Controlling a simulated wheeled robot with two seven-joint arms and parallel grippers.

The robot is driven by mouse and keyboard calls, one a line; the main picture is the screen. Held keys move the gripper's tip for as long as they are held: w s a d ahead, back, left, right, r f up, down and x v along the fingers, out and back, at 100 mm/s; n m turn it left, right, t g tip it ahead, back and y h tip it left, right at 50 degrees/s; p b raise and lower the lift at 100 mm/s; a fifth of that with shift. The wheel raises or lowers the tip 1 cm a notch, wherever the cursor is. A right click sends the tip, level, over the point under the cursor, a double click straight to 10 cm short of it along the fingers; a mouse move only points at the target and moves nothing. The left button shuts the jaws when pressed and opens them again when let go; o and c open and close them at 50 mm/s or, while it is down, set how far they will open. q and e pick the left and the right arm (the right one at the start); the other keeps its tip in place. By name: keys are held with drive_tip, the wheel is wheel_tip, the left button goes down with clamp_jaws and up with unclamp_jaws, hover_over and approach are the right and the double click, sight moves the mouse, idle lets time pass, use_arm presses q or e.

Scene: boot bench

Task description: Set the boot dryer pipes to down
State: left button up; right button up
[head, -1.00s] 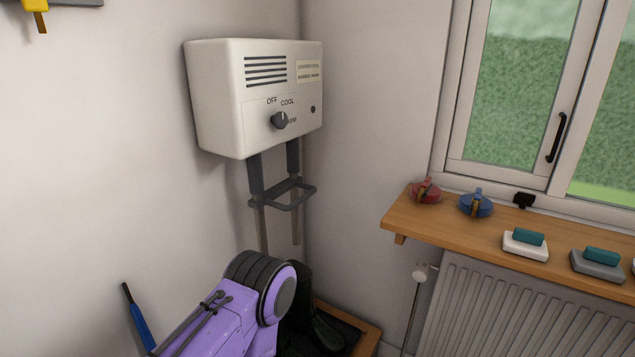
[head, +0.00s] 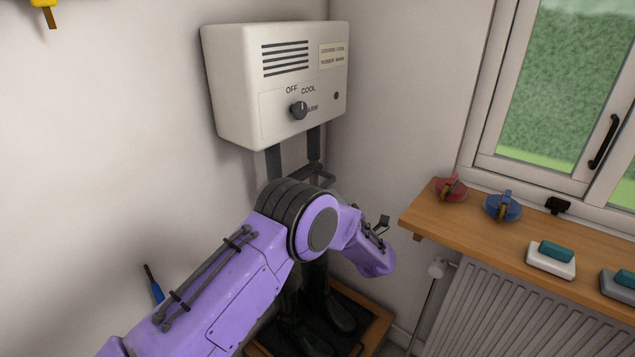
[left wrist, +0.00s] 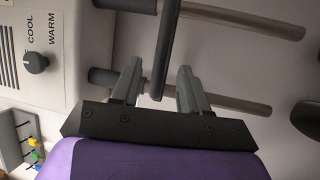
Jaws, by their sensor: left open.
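The white boot dryer (head: 235,80) hangs in the wall corner, its dark knob (head: 299,110) below OFF and COOL. Two dark sleeves (head: 274,160) come out under it; my left arm hides most of the pipes. In the left wrist view the grey-brown pipes (left wrist: 240,101) run away from the dryer, with a dark crossbar handle (left wrist: 166,45) across them. The handle also shows in the head view (head: 326,179). My left gripper (left wrist: 158,78) is open, the bar passing between its two fingers in the picture; contact cannot be told. My right gripper is out of view.
Black boots (head: 335,312) stand in a wood-edged tray (head: 375,330) below. A blue-handled tool (head: 155,288) is at the left wall.

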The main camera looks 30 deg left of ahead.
use_arm(q)
drive_tip(key=p+x, duration=0.2)
drive_tip(key=x, duration=0.7)
drive_tip(key=shift+w+f, duration=0.1)
drive_tip(key=shift+c, duration=0.2)
clamp_jaws()
drive_tip(key=shift+f, duration=0.1)
